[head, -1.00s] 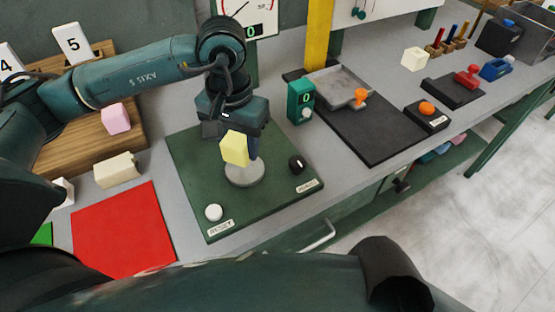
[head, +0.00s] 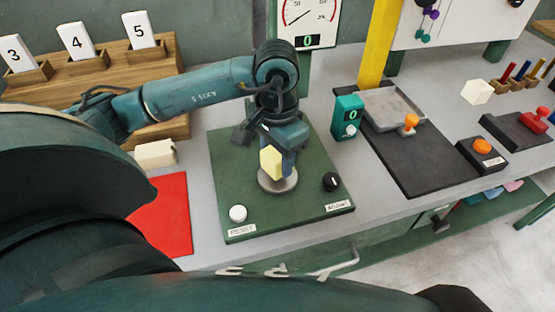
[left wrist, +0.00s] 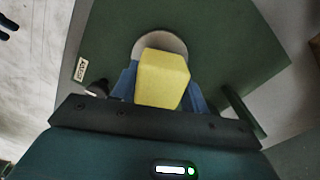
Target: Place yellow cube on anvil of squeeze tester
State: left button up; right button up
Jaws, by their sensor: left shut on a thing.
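The yellow cube (head: 270,162) is held in my left gripper (head: 279,160), just above or at the round grey anvil (head: 278,182) of the squeeze tester (head: 235,165). In the left wrist view the yellow cube (left wrist: 162,79) sits between the blue fingers and overlaps the pale anvil disc (left wrist: 152,43). I cannot tell whether the cube touches the anvil. The tester's green base carries a white knob (head: 238,213) at front left and a black knob (head: 331,181) at right. My right gripper is not in view.
A gauge (head: 306,23) stands behind the tester. A red mat (head: 165,215) and a cream block (head: 155,154) lie left. A green readout box (head: 347,117) and black platform (head: 420,150) stand right. A wooden rack (head: 110,67) holds numbered cards at back left.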

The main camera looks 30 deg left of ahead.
pick_arm(q)
jog(key=shift+f, duration=0.9)
jog(key=shift+f+b, duration=0.25)
jog(key=shift+b, duration=0.05)
jog(key=o, duration=1)
jog(key=shift+r, duration=0.1)
jog(key=shift+c, duration=0.2)
jog(key=shift+r+p, duration=0.35)
jog(key=shift+p, duration=0.2)
notch_tip(320, 180, up, 12)
jog(key=shift+f+b, duration=0.15)
jog(key=shift+b, duration=0.15)
